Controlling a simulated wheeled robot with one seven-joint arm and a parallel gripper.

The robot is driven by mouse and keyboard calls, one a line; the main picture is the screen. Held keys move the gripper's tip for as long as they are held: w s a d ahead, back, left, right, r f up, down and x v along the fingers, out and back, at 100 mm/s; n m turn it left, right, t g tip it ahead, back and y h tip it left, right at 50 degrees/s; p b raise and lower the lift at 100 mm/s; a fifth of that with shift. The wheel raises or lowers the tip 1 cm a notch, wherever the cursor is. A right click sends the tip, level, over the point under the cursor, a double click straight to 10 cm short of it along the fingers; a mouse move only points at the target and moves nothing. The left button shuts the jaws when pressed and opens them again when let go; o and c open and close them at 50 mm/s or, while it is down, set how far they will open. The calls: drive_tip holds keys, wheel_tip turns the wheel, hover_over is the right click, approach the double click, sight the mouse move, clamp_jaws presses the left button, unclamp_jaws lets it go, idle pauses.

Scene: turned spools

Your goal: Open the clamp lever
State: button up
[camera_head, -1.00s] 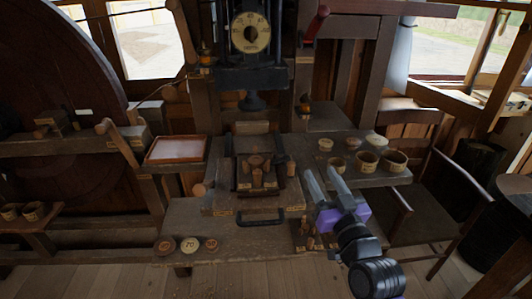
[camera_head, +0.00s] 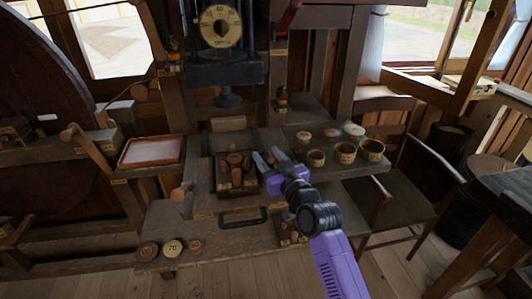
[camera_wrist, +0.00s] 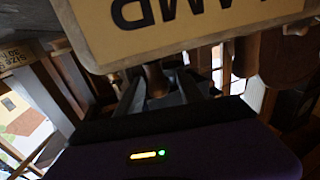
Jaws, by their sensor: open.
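My gripper (camera_head: 264,153) is open, at the right side of the dark box of turned wooden pieces (camera_head: 221,187) on the bench. In the wrist view, a pale plate (camera_wrist: 190,35) with upside-down dark letters ending in "AMP" fills the upper middle, very close. Below its edge, a short wooden handle (camera_wrist: 155,78) shows between the two grey fingers; this may be the clamp lever. I cannot tell whether the fingers touch it. In the head view my gripper covers the spot where a wooden peg stood, so the lever is not clear there.
A dial press (camera_head: 222,30) stands behind the box. Several small bowls (camera_head: 345,153) are at the right on the bench, a shallow tray (camera_head: 150,151) at the left. A black pull handle (camera_head: 243,219) is in front, with round number discs (camera_head: 172,247) to its left.

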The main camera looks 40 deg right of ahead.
drive_tip(key=shift+w+d, duration=0.25)
drive_tip(key=shift+w, duration=0.35)
clamp_jaws()
idle(1.1)
